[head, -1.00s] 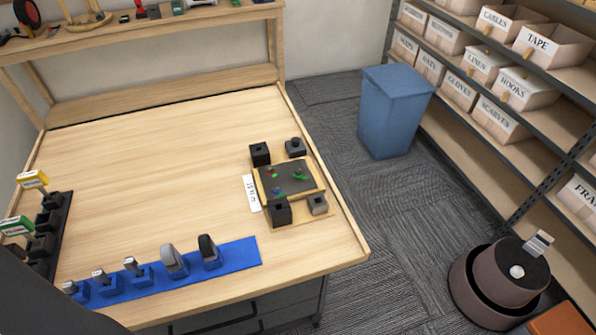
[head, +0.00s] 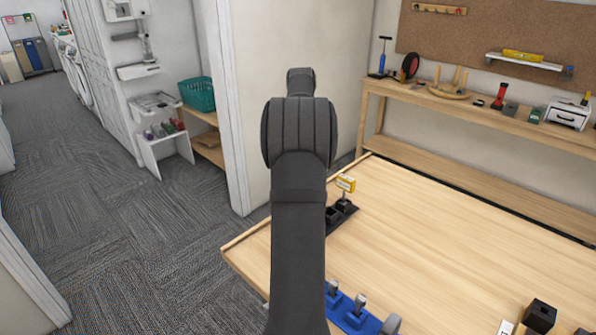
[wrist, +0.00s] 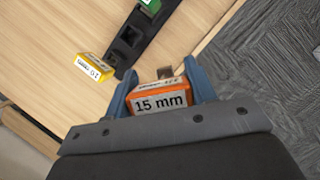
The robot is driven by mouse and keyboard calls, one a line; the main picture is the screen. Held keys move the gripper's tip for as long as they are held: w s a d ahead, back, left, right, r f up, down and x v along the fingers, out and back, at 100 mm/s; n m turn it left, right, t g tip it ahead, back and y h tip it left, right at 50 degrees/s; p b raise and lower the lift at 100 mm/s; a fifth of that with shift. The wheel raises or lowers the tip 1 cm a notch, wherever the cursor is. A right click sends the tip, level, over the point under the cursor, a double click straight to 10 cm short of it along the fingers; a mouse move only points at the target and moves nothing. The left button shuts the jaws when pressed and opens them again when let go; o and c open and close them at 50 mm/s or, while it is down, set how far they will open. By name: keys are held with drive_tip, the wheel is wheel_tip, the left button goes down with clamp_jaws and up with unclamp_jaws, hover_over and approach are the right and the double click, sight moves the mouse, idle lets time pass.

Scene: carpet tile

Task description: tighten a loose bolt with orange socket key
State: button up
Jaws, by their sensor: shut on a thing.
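In the wrist view, my gripper (wrist: 158,80) is shut on an orange socket key (wrist: 163,101) marked 15 mm, its block held between the two blue fingers. The key's lower end is hidden, so I cannot tell whether it is clear of the rack. The dark key rack (wrist: 131,40) lies just ahead, with a yellow key (wrist: 92,67) and a green key (wrist: 148,5). In the head view my arm hides the gripper and the orange key. The rack (head: 338,217) and yellow key (head: 345,183) show beside my arm. The bolts are out of view.
A black block (head: 540,316) and white label (head: 507,328) show at the bottom right. The middle of the wooden table (head: 460,235) is clear. A back shelf (head: 470,115) holds assorted items.

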drive_tip(key=s+d+r+m+t+y, duration=0.1)
drive_tip(key=s+d+m, duration=0.3)
drive_tip(key=s+d, duration=0.55)
drive_tip(key=s+d+m+y, duration=0.2)
drive_tip(key=s+d+m, duration=0.3)
drive_tip(key=d, duration=0.8)
drive_tip(key=s+d+r+m+t+y, duration=0.1)
drive_tip(key=s+d+m, duration=0.2)
drive_tip(key=s+d, duration=0.7)
drive_tip(key=s+d+m+t, duration=0.1)
drive_tip(key=s+d+m, duration=0.3)
drive_tip(key=s, duration=0.5)
drive_tip(key=s+d+f+m+t, duration=0.1)
drive_tip(key=s+d+m+t, duration=0.1)
drive_tip(key=s+d+m, duration=0.3)
drive_tip(key=s+d+f+m+t, duration=0.1)
drive_tip(key=s+d+m, duration=0.3)
drive_tip(key=s, duration=0.9)
drive_tip(key=shift+s+d+m+t+y, duration=0.3)
drive_tip(key=shift+s+t, duration=0.05)
drive_tip(key=shift+t, duration=0.15)
drive_tip(key=shift+f, duration=0.15)
